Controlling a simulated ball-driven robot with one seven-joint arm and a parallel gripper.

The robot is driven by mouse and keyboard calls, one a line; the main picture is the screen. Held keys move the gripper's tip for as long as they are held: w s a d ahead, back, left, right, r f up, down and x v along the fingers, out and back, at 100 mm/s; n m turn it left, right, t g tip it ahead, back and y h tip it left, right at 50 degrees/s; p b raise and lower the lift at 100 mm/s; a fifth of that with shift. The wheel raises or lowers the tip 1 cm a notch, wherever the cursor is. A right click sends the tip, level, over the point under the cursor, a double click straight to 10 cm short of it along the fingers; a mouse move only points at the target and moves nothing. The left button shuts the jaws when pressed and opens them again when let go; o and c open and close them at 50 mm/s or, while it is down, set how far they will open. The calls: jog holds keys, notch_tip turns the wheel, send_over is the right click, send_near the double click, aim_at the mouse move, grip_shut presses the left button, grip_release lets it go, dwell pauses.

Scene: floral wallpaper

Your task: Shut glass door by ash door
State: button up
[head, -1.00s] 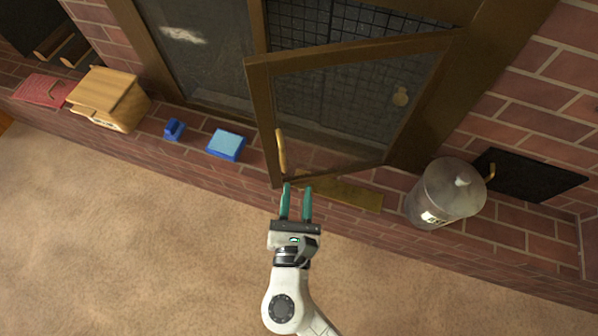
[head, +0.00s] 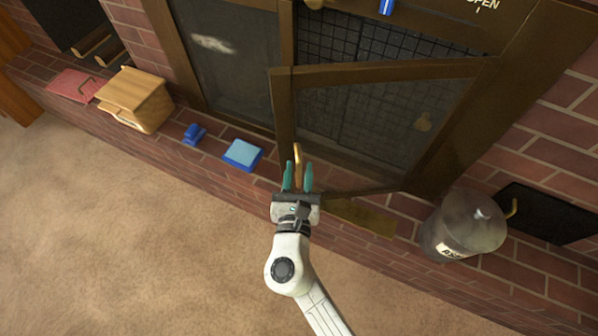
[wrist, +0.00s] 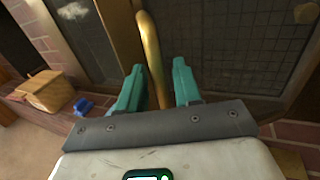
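The glass door (head: 375,112) is swung open toward me on its right-side hinge, with a dark brown frame and a glass pane. Its brass handle (head: 297,165) is upright on the free left edge. My gripper (head: 298,178) is at the handle, and its two teal fingers are apart. In the wrist view, the handle (wrist: 152,60) runs up between the open fingers (wrist: 160,85), with gaps visible on both sides. The ash door (head: 545,212) is a small black panel in the brick at the right.
A lidded metal ash bin (head: 463,226) stands on the brick ledge, right of the glass door. A wooden box (head: 135,98), blue brush (head: 194,134), blue box (head: 242,154) and red object (head: 76,85) line the ledge at left. The carpet in front is clear.

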grip_shut()
dwell(0.3)
dwell(0.4)
